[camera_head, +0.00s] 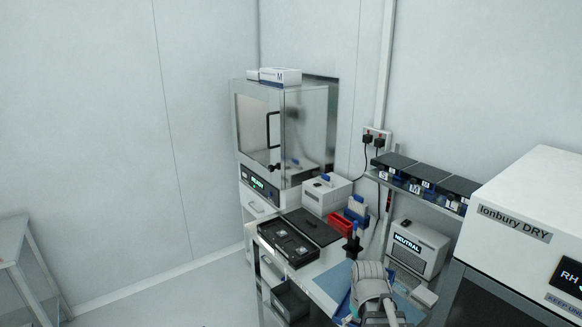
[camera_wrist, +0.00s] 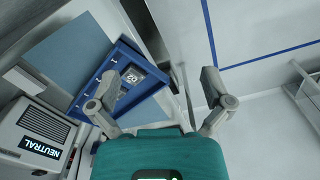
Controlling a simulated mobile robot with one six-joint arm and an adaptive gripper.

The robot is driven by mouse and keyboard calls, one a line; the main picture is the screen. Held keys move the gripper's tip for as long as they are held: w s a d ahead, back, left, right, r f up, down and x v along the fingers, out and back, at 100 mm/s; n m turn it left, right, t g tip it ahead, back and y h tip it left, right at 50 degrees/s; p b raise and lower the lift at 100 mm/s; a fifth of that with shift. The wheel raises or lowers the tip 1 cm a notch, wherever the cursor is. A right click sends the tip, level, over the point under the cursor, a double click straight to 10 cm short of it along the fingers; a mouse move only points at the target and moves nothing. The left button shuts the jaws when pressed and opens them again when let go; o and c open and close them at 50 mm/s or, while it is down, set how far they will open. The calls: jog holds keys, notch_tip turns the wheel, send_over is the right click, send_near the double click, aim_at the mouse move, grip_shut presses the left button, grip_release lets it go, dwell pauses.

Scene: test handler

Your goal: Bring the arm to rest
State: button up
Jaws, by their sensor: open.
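My gripper (camera_wrist: 165,90) shows in the wrist view with its two grey fingers spread wide and nothing between them. Beyond the left finger is a blue frame (camera_wrist: 93,82) with a small dark chip-like piece (camera_wrist: 131,76) in it, apart from the gripper as far as I can tell. In the head view my arm (camera_head: 372,285) is over the front of the bench by a blue mat (camera_head: 333,280). The fingertips cannot be made out there.
A glass-doored cabinet (camera_head: 258,130) stands at the back. A black tray (camera_head: 287,243), a red bin (camera_head: 340,228) and a white box labelled NEUTRAL (camera_head: 417,247) are on the bench. The Ionbury DRY cabinet (camera_head: 530,215) is close on the right. The floor at left (camera_head: 170,297) is clear.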

jog(key=shift+s+a+m, duration=0.4)
jog(key=shift+s+m, duration=0.15)
jog(key=shift+m, duration=0.2)
jog(key=shift+s+a+m, duration=0.4)
jog(key=shift+s+m, duration=0.15)
jog(key=shift+m, duration=0.2)
